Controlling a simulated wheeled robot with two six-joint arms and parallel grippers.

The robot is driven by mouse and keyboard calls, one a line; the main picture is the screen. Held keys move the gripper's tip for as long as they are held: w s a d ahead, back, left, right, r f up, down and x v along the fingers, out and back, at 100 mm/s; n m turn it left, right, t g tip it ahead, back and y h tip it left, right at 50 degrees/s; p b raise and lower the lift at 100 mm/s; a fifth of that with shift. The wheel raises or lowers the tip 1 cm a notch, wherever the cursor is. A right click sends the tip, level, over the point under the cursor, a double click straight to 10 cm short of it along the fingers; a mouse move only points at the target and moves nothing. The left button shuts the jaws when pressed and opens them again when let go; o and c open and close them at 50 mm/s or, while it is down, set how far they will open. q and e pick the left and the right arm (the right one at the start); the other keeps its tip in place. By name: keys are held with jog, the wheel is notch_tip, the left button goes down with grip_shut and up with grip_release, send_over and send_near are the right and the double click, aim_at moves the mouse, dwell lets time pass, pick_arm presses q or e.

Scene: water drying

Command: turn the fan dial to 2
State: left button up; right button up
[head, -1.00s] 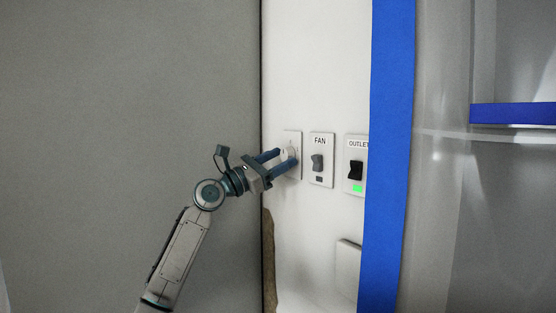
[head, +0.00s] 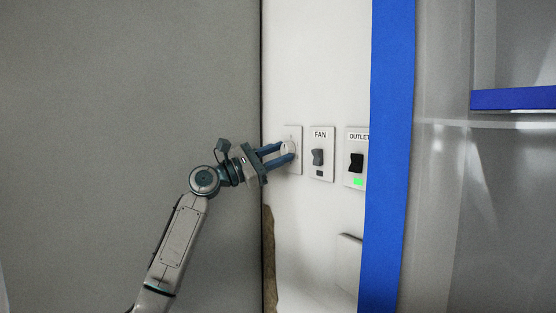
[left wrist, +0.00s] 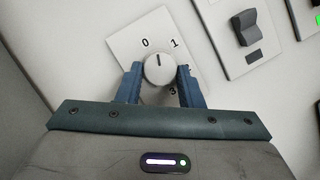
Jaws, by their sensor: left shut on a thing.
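The fan dial (left wrist: 159,70) is a round white knob on a white wall plate (left wrist: 125,42). In the left wrist view its dark mark points up, between the printed 0 and 1. A 3 shows below right of the knob; no 2 is visible, and the right finger covers part of the plate. My left gripper (left wrist: 160,76) has its two blue fingers on either side of the knob, shut on it. In the head view the left gripper (head: 286,152) reaches the dial (head: 288,149) from the left. My right gripper is in neither view.
Right of the dial are a FAN rocker switch (head: 317,157) and an OUTLET switch (head: 356,163) with a green light. A blue vertical strip (head: 389,150) stands farther right. A grey panel (head: 120,100) fills the left. A small box (head: 348,262) is below the switches.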

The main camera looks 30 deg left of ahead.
pick_arm(q)
jog(key=shift+a+r+m+g, duration=0.1)
jog(key=shift+m+g, duration=0.2)
jog(key=shift+m, duration=0.9)
jog(key=m, duration=0.1)
jog(key=m+g+h, duration=0.1)
jog(key=m, duration=0.1)
jog(key=shift+a+r+g, duration=0.1)
jog(key=shift+r+g, duration=0.05)
jog(key=shift+g, duration=0.15)
jog(key=m, duration=0.1)
jog(key=m+g+p, duration=0.1)
jog(key=m, duration=0.1)
jog(key=m+g+p, duration=0.1)
jog(key=m, duration=0.1)
jog(key=shift+w+r, duration=0.1)
jog(key=shift+r, duration=0.2)
jog(key=m+p, duration=0.1)
jog(key=m, duration=0.1)
jog(key=m+g+y+p, duration=0.1)
jog(key=m, duration=0.1)
jog(key=m+y+p, duration=0.1)
jog(key=m, duration=0.1)
jog(key=shift+r, duration=0.3)
jog(key=shift+m+g+y+p, duration=0.3)
jog(key=shift+m+y+p, duration=0.75)
jog(key=shift+m, duration=0.65)
jog(key=o, duration=1)
jog(key=shift+c, duration=0.2)
